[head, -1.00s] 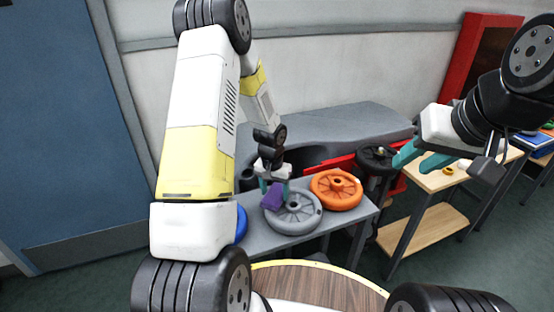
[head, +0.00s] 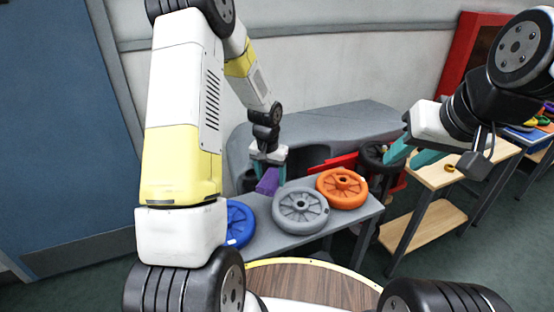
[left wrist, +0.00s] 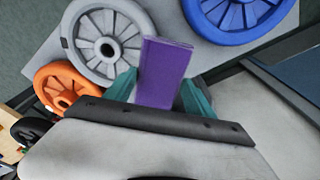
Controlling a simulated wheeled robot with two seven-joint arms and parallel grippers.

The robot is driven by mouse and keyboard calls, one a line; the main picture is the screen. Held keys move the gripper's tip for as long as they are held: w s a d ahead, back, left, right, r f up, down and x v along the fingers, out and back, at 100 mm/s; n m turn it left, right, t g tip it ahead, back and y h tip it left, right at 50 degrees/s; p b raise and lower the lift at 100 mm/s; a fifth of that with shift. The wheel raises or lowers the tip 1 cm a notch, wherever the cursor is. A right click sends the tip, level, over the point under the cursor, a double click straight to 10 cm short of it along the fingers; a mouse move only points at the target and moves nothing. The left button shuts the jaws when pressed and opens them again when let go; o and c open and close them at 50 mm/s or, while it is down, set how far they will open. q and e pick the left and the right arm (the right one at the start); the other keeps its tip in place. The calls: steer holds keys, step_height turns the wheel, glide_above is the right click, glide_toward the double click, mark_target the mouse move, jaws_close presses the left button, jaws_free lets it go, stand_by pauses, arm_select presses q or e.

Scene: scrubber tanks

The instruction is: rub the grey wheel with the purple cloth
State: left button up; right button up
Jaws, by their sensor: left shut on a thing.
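The grey wheel (head: 300,208) lies flat on the grey bench, between the blue and orange wheels. It also shows at the upper left of the left wrist view (left wrist: 84,46). My left gripper (head: 268,172) is shut on the purple cloth (head: 267,182), a folded block that fills the space between the teal fingers in the left wrist view (left wrist: 163,72). The cloth is beside the grey wheel, at its back left in the head view, and seems apart from it. My right gripper (head: 406,153) is at the right, high and away from the wheels, with its teal fingers spread and nothing between them.
A blue wheel (head: 238,224) lies left of the grey one and an orange wheel (head: 342,187) right of it on the bench (head: 262,236). A dark wheel (head: 371,157) stands behind. A wooden table (head: 441,176) is at the right. A round wood-topped surface (head: 315,287) is in front.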

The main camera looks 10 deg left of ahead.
arm_select(q)
steer(key=shift+r, duration=1.15)
